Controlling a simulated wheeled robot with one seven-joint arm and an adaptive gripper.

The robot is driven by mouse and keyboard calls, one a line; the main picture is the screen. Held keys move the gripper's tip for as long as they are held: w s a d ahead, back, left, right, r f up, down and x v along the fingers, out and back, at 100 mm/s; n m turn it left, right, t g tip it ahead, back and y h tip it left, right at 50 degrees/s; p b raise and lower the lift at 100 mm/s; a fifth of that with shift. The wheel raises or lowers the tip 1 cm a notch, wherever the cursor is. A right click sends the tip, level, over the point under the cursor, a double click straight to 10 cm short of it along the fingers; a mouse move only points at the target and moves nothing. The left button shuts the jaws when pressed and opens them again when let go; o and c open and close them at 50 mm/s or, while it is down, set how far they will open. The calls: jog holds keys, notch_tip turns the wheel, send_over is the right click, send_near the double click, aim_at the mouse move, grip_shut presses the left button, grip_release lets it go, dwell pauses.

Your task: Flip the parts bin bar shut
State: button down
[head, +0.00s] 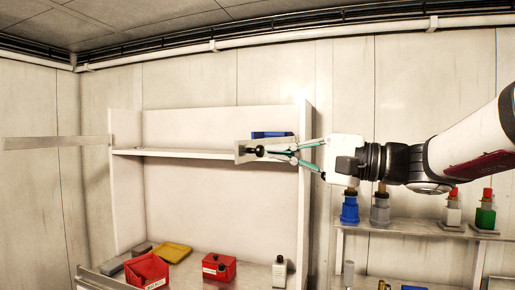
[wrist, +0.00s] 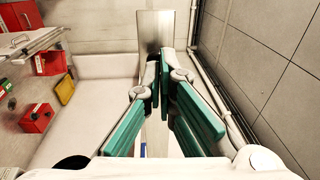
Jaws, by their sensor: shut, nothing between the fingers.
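A short flat grey metal piece with a black knob (head: 243,154) shows in front of the right part of the upper shelf. A flat grey piece (wrist: 154,28) also stands just beyond my fingertips in the wrist view. My gripper (head: 268,151) reaches in from the right with its teal fingers shut and empty, close at the metal piece; I cannot tell whether they touch. A longer flat metal bar (head: 55,142) sticks out to the left from the shelf unit's left side. A blue bin (head: 271,134) sits on the shelf, partly hidden. Which piece is the parts bin bar is unclear.
The white shelf unit (head: 305,200) has a tall right side panel just under my gripper. A rack with bottles (head: 415,228) stands right, beneath my arm.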

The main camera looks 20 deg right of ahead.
jog(key=shift+w+a, duration=0.2)
jog(key=shift+a, duration=0.05)
